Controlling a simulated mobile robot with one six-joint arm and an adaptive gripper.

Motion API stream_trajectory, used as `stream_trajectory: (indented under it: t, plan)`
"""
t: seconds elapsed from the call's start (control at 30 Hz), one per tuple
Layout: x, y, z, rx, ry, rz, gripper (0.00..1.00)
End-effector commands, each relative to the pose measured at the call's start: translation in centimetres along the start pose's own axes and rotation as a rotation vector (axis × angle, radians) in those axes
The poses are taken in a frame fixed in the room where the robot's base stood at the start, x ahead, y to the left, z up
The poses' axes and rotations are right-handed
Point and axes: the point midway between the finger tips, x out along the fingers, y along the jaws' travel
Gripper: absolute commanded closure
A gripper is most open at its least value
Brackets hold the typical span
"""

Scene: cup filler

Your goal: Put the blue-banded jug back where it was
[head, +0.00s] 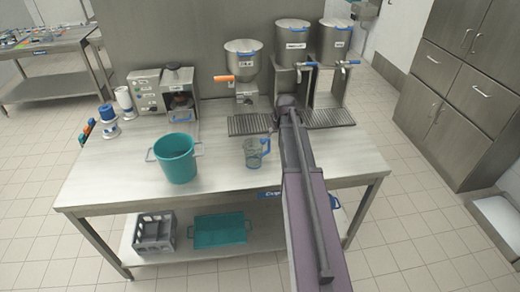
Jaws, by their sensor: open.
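A clear jug (253,154) with blue on its handle and side stands upright on the steel table (220,180), in front of the left drip grille. My arm reaches in from the lower right, past the jug's right side. My gripper (276,124) is at the far end of the arm, near the grille's right end and behind and right of the jug. It is open, but its fingers are small and partly hidden by the arm. I see nothing held in it. The jug looks apart from the gripper.
A teal bucket (176,158) stands left of the jug. Behind are a hopper (243,62) with an orange handle and two steel dispensers (292,42) with blue-handled taps. A machine (163,92) stands at the back left. The table's front right is largely clear beyond my arm.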

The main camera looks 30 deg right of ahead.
Motion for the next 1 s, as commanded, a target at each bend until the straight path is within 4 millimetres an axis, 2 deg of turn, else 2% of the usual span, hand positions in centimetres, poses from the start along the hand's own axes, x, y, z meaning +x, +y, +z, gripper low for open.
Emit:
stream_trajectory:
  t: [0.17, 0.37, 0.5, 0.7, 0.8, 1.0]
  plan:
    - [-0.3, -2.9, 1.3, -0.006, -0.028, -0.012, 0.46]
    - [-1.1, -9.4, 4.5, -0.017, -0.101, -0.034, 0.46]
    - [-2.1, -14.7, 7.7, -0.024, -0.169, -0.043, 0.46]
    - [-3.8, -21.2, 13.0, -0.034, -0.266, -0.038, 0.46]
    - [-4.8, -23.8, 15.6, -0.04, -0.311, -0.03, 0.46]
    - [-6.2, -26.9, 19.3, -0.044, -0.373, -0.008, 0.46]
